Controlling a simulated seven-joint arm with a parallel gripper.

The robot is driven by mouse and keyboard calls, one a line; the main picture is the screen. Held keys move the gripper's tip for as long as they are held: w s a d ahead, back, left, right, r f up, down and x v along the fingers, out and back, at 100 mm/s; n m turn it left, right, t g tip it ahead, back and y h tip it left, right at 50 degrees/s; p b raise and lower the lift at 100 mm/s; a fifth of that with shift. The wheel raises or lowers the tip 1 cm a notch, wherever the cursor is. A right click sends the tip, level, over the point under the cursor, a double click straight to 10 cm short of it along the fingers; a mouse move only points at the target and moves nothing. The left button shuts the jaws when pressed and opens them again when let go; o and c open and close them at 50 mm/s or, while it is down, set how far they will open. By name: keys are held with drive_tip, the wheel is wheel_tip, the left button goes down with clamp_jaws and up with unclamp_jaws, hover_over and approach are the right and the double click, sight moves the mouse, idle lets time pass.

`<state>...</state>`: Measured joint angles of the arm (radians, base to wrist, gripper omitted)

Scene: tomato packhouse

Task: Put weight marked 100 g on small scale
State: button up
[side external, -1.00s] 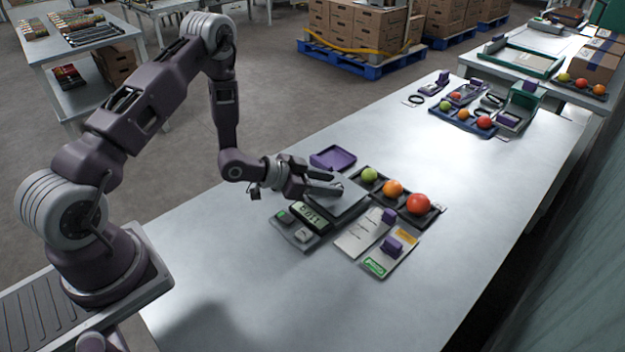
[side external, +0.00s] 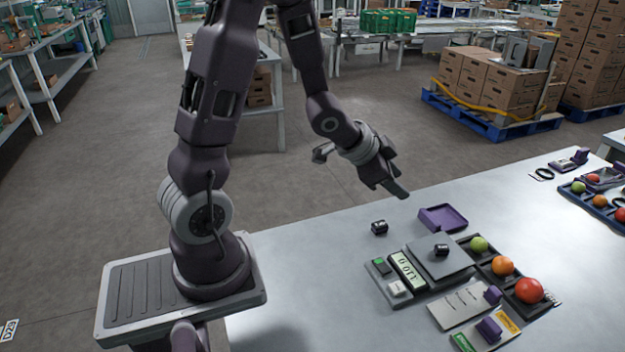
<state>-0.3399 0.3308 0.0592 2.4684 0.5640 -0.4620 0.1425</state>
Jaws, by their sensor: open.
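The small scale (side external: 452,267) has a flat grey pan and a lit display (side external: 407,271) whose digits I cannot read surely. A small dark weight (side external: 441,250) with a pale mark stands on the pan. A second small dark weight (side external: 378,227) stands on the bare table to the left of the scale. The marks on both are too small to read. My gripper (side external: 400,191) is open and empty, raised beyond the weights and apart from both. Its fingers are seen side-on.
A purple tray (side external: 443,218) lies behind the scale. A dark tray (side external: 513,283) with green, orange and red tomatoes is at its right. Cards with purple blocks (side external: 489,330) lie in front. The table's left part (side external: 300,270) is clear.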

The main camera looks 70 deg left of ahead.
drive_tip(key=s+d+r+n+g+y, duration=0.1)
drive_tip(key=s+d+r+n+y, duration=0.15)
drive_tip(key=s+r, duration=0.65)
drive_tip(key=s+d+r+n+g+h, duration=0.1)
drive_tip(key=s+d+r, duration=0.1)
drive_tip(key=s+d, duration=0.2)
drive_tip(key=s+d+r+g+h, duration=0.1)
drive_tip(key=s+d, duration=0.3)
drive_tip(key=s, duration=0.6)
drive_tip(key=shift+s+r+n+h, duration=0.25)
drive_tip(key=shift+r+n+h, duration=0.1)
drive_tip(key=shift+r+h, duration=0.2)
